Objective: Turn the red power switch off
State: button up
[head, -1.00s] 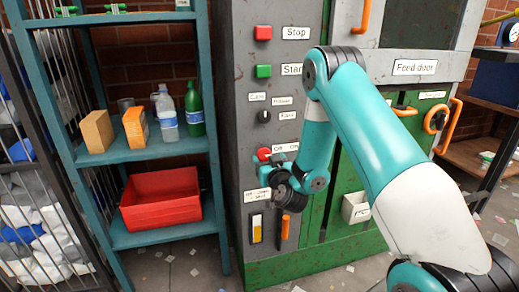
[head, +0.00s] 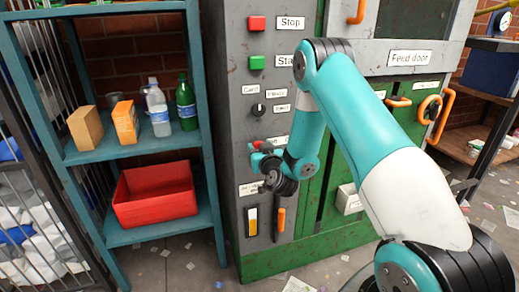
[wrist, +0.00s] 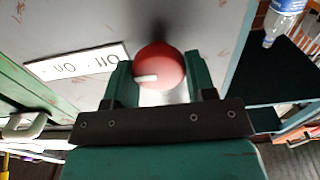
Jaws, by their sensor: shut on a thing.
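The red power switch (wrist: 160,66) is a round red knob with a pale pointer mark, on the grey machine panel. In the wrist view my gripper (wrist: 160,82) has one green finger on each side of the knob and is shut on it. The white Off/On label (wrist: 78,62) appears upside down beside the knob, and the pale mark points towards the label's side. In the head view my gripper (head: 258,150) is at the panel, and only a little red of the knob shows; the wrist hides most of the label.
Above on the panel are the red Stop button (head: 257,23), the green Start button (head: 257,62) and a black selector (head: 258,110). Below is an orange lever (head: 281,221). A teal shelf (head: 140,150) with bottles, boxes and a red bin (head: 153,195) stands left.

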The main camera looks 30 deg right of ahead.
jog(key=shift+r+p, duration=0.1)
jog(key=shift+p, duration=0.25)
jog(key=shift+a+f+n+p, duration=0.15)
jog(key=shift+n+p, duration=1.85)
jog(key=shift+n, duration=1)
jog(key=shift+f+n+p, duration=0.15)
jog(key=shift+n+p, duration=1.85)
jog(key=shift+n, duration=1)
jog(key=shift+a+f+n+p, duration=0.15)
jog(key=shift+n+p, duration=1.85)
jog(key=shift+n, duration=1)
jog(key=shift+d, duration=0.1)
jog(key=o, duration=0.9)
